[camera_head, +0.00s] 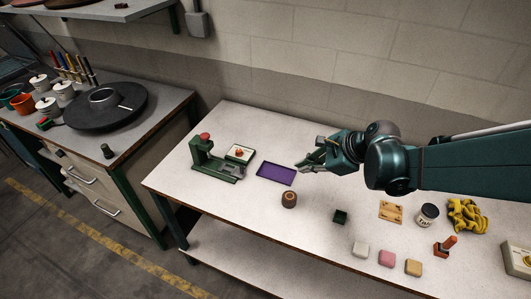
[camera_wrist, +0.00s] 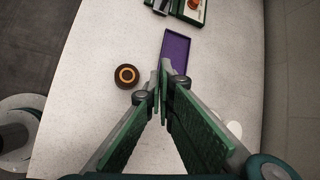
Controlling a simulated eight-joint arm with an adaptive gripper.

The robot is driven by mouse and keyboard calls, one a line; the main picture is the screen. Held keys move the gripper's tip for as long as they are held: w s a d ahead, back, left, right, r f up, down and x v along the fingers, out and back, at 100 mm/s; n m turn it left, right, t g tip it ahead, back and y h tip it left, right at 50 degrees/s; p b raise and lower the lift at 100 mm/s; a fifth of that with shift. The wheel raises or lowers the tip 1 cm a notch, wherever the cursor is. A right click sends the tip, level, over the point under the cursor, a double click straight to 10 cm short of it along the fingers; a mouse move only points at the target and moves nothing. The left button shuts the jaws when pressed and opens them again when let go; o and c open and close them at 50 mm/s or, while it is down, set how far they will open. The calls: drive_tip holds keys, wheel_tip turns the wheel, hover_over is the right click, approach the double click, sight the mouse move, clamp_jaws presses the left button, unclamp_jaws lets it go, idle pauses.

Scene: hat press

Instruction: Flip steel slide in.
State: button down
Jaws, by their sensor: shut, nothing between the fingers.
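The green press (camera_head: 203,158) with a red knob stands at the left part of the table. A grey steel piece on its base, which looks like the slide (camera_head: 232,169), lies at its right side; its exact position is hard to tell. Beside it is a pale framed tray (camera_head: 233,156) with a small orange-red piece on it. Only the near edge of the press area shows at the top of the wrist view. My gripper (camera_head: 302,167) is shut and empty, to the right of the press, just past the right end of a purple tray (camera_head: 276,180). Its closed fingertips (camera_wrist: 162,70) point toward that tray.
A brown round block (camera_head: 289,199) lies in front of the purple tray. The table's front-left area is clear.

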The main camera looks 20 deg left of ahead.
drive_tip(key=a+f+m+g+y+p, duration=0.1)
drive_tip(key=a+f+m, duration=0.2)
drive_tip(key=a, duration=0.6)
drive_tip(key=shift+f+g, duration=0.4)
drive_tip(key=shift+f, duration=0.25)
drive_tip(key=shift+f, duration=0.1)
drive_tip(key=b+x, duration=0.1)
drive_tip(key=x, duration=0.9)
drive_tip(key=shift+a, duration=0.25)
drive_tip(key=shift+a+r, duration=0.2)
drive_tip(key=shift+a, duration=0.8)
drive_tip(key=shift+a+b, duration=0.35)
drive_tip(key=shift+a, duration=0.5)
